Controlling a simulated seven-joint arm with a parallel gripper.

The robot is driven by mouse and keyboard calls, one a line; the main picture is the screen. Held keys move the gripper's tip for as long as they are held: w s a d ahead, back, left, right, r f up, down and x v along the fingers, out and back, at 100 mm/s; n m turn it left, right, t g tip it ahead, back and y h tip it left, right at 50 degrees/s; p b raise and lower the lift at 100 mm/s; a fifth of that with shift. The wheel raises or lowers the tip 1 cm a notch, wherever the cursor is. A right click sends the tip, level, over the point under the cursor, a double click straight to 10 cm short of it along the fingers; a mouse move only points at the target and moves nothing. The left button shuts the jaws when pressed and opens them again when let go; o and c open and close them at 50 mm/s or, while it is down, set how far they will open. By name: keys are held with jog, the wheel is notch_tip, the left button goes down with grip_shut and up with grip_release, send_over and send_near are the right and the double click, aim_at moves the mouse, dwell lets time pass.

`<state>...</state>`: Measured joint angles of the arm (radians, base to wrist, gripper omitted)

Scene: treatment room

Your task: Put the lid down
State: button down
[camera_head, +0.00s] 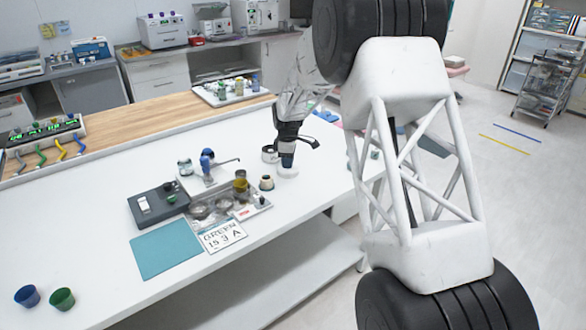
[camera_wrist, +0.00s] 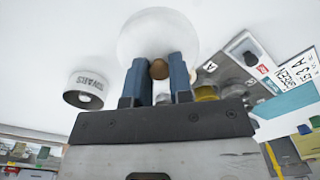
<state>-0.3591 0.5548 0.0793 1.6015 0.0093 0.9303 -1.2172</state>
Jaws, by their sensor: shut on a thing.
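The lid (camera_wrist: 150,38) is a pale round disc with a small brown knob (camera_wrist: 159,69). In the wrist view my gripper (camera_wrist: 160,68) has its two blue fingers shut on the knob. In the head view my gripper (camera_head: 287,163) points down over the white table (camera_head: 110,210), right of the tray of jars, with the lid (camera_head: 288,173) under the fingertips. The lid looks at or just above the tabletop; I cannot tell whether it touches. A white jar lettered SWABS (camera_wrist: 86,90) stands close beside it and shows partly behind my gripper in the head view (camera_head: 269,154).
A small jar (camera_head: 267,183) and a tray with dishes (camera_head: 256,207) stand left of my gripper. Further left are a dark device (camera_head: 157,205), a teal mat (camera_head: 166,250) and a lettered card (camera_head: 224,237). Two cups (camera_head: 62,299) stand at front left. Tabletop in front of the lid is clear.

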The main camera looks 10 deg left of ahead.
jog(key=shift+g, duration=0.3)
jog(key=s+d, duration=0.1)
jog(key=d, duration=0.1)
jog(key=s+d+f, duration=0.1)
jog(key=s+d, duration=0.1)
jog(key=s+d+f, duration=0.1)
jog(key=d, duration=0.1)
jog(key=shift+s+f, duration=0.1)
jog(key=shift+s, duration=0.05)
jog(key=shift+w+a+f, duration=0.25)
jog(key=shift+w+a, duration=0.55)
jog(key=shift+w, duration=1.75)
jog(key=shift+w+a+f, duration=0.2)
jog(key=shift+w+a, duration=0.65)
jog(key=shift+w, duration=1.7)
jog(key=shift+w+a+f, duration=0.25)
jog(key=shift+w+a, duration=0.55)
jog(key=shift+w, duration=1.75)
jog(key=shift+f, duration=0.1)
jog(key=shift+f, duration=1.7)
jog(key=shift+f, duration=0.1)
jog(key=c, duration=1)
grip_release()
